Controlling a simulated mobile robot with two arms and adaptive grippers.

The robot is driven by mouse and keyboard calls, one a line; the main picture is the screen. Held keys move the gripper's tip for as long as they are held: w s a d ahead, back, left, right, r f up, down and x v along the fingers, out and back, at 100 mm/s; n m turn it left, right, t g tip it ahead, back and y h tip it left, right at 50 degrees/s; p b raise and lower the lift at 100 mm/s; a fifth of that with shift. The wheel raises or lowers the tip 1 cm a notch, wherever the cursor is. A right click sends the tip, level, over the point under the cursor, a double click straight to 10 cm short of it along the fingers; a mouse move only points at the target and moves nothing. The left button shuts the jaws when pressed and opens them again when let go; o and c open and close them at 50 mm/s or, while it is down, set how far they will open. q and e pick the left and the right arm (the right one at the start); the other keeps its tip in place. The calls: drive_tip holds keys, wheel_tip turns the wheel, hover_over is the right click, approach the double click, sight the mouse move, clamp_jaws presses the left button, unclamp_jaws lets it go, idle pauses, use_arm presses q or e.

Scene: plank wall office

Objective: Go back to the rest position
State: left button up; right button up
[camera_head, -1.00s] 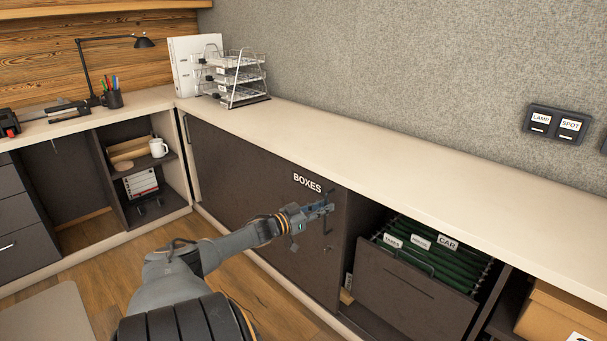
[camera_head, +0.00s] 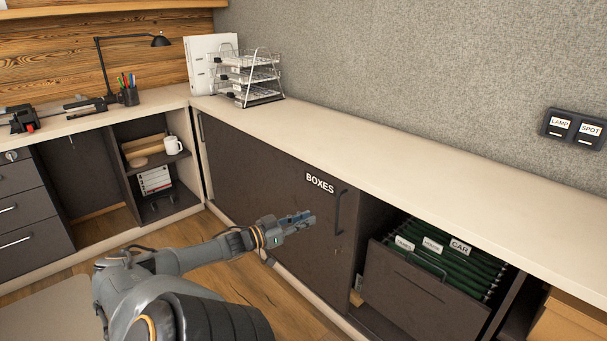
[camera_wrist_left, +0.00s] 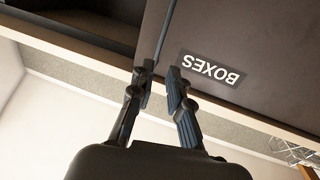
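My left gripper (camera_head: 303,221) is to the left of the black bar handle (camera_head: 339,213) on the dark BOXES door (camera_head: 270,185), apart from the handle in the head view. In the left wrist view the gripper's two fingers (camera_wrist_left: 160,80) stand apart with nothing between them, so it is open. That view also shows the handle (camera_wrist_left: 166,32) beyond the fingertips and the BOXES label (camera_wrist_left: 211,67) upside down. The BOXES door looks closed. My right gripper is in no view.
A pulled-out file drawer (camera_head: 425,298) with green folders stands right of the door. A cardboard box (camera_head: 570,318) is at the lower right. The pale countertop (camera_head: 400,165) runs above the cabinets, with a wire letter tray (camera_head: 250,78) at its far end. Wooden floor (camera_head: 250,287) shows below.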

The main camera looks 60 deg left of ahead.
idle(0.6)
